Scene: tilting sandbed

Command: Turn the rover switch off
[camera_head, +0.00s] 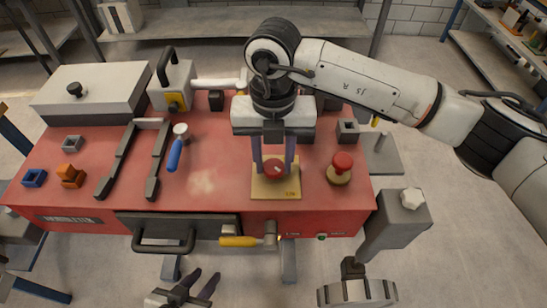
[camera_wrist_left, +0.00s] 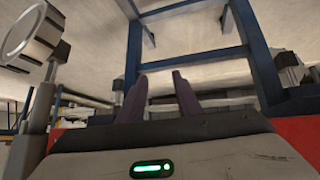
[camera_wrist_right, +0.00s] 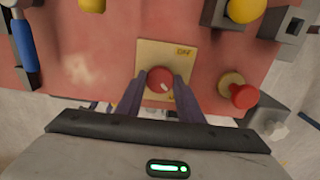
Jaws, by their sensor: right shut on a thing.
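The rover switch is a red round knob (camera_head: 274,169) on a square yellow plate (camera_head: 262,191) on the red bench top.
A red mushroom button (camera_head: 342,162) stands just right of the plate. A yellow-handled lever (camera_head: 238,241) and a drawer handle (camera_head: 163,244) project from the bench front. A blue-handled tool (camera_head: 174,155) and dark rails (camera_head: 117,160) lie left.

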